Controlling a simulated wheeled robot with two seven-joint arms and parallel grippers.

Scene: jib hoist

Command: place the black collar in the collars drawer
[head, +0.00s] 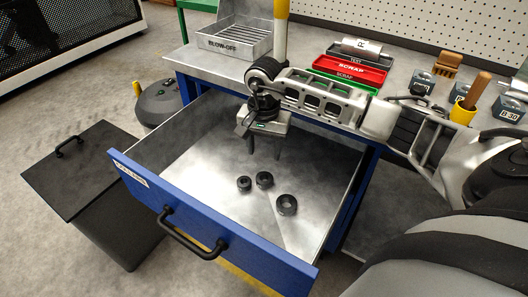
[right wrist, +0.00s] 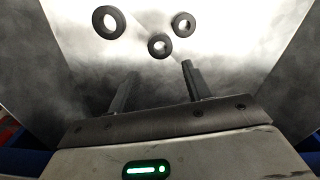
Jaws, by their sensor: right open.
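The collars drawer (head: 215,237) is pulled out, with a blue front, a white label and a black handle. Three black collars lie apart on its metal floor: a left one (head: 244,183), a middle one (head: 264,180) and a right, larger one (head: 287,204). The right wrist view shows them as black rings, a larger one (right wrist: 109,22), one in the middle (right wrist: 160,45) and one at the right (right wrist: 183,24). My right gripper (head: 264,153) is over the drawer, behind the collars, pointing down. Its fingers (right wrist: 160,85) are apart with nothing between them. My left gripper is out of view.
A black lidded bin (head: 90,170) stands left of the drawer. The drawer walls surround my gripper.

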